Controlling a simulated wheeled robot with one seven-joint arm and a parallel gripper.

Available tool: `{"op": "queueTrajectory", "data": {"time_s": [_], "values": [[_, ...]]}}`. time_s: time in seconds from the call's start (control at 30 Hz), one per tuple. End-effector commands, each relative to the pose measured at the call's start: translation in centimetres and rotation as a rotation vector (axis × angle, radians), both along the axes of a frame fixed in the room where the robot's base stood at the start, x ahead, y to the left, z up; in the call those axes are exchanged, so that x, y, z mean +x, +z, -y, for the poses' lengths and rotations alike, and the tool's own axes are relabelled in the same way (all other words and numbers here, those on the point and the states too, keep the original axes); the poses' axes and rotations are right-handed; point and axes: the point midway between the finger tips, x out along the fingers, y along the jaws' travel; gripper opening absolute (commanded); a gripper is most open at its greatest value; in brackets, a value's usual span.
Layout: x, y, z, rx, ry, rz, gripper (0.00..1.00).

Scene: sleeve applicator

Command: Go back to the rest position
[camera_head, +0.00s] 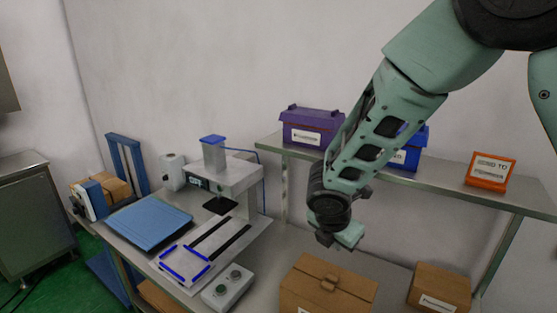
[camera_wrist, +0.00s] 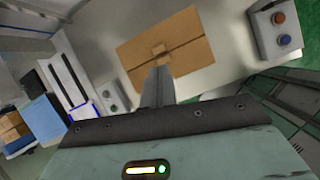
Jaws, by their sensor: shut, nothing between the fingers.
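My gripper (camera_head: 339,238) hangs at the end of my green arm, right of the middle in the head view. It is above and behind the large cardboard box (camera_head: 325,288) and looks empty. In the wrist view my gripper (camera_wrist: 159,72) is shut, its fingers together, with nothing between them. Its tips show in front of the taped cardboard box (camera_wrist: 165,45). I cannot tell the exact gap between tips and box.
The sleeve machine (camera_head: 222,180) stands left on the bench beside a blue plate (camera_head: 148,222) and a button box (camera_head: 228,287). A shelf (camera_head: 440,178) behind my gripper bears a purple bin (camera_head: 308,128), a blue bin and an orange sign (camera_head: 490,171). A smaller carton (camera_head: 440,287) sits right.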

Motion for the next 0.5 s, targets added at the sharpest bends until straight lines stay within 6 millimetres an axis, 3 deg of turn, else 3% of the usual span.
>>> {"op": "queueTrajectory", "data": {"time_s": [0.2,0.4,0.5], "values": [[-9.9,-1.1,-1.6,0.285,-0.565,-0.020,0.00],[-19.4,-2.2,-2.3,0.449,-1.086,-0.068,0.00],[-23.1,-2.9,-2.4,0.491,-1.294,-0.086,0.00]]}}
